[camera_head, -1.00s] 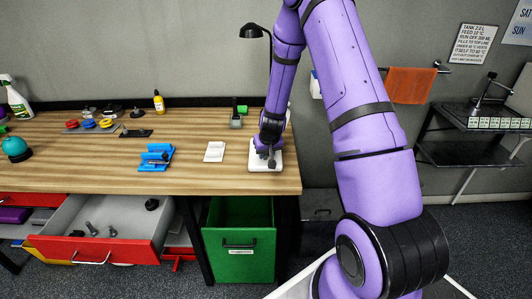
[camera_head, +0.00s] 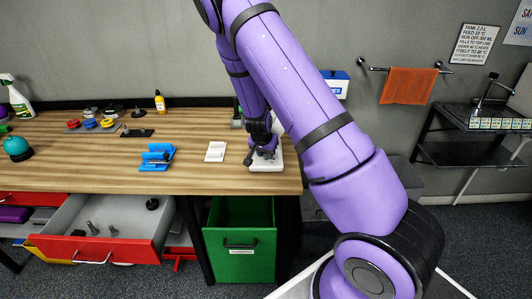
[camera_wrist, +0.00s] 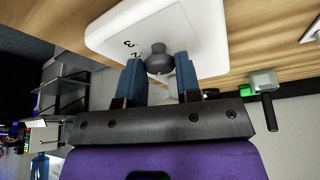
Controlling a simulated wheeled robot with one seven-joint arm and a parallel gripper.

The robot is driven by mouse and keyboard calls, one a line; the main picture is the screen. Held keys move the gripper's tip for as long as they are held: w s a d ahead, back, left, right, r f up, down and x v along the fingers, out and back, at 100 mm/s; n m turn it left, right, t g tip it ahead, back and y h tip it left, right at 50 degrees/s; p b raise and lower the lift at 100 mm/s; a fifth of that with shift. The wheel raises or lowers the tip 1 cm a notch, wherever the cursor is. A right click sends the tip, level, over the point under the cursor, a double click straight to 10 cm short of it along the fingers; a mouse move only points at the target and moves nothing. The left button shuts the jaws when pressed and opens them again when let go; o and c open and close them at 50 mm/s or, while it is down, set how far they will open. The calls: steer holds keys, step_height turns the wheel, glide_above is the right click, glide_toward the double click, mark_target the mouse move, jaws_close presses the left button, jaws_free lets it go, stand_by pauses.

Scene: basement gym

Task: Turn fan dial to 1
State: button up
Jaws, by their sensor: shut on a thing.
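The fan's control base is a white box with rounded corners (camera_head: 266,167) on the right end of the wooden workbench. It also shows in the wrist view (camera_wrist: 110,35), with the digits 3 and 2 printed on its face. A dark grey round dial (camera_wrist: 158,52) stands on that face. My gripper (camera_wrist: 159,72) has one blue finger on each side of the dial and is shut on it. In the head view my gripper (camera_head: 263,152) is over the base and hides the dial. I cannot tell which number the dial points to.
A white block (camera_head: 215,151) and a blue holder (camera_head: 156,157) lie left of the base on the workbench (camera_head: 95,172). Below are an open red-fronted drawer (camera_head: 75,250) and a green bin (camera_head: 238,264). An orange towel (camera_head: 409,86) hangs on the right wall.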

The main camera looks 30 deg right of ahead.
steer(key=shift+m, duration=0.3)
steer(key=o, duration=0.9)
steer(key=shift+r, duration=0.1)
steer(key=v, duration=1)
steer(key=shift+a+r, duration=0.15)
steer(key=shift+r, duration=0.15)
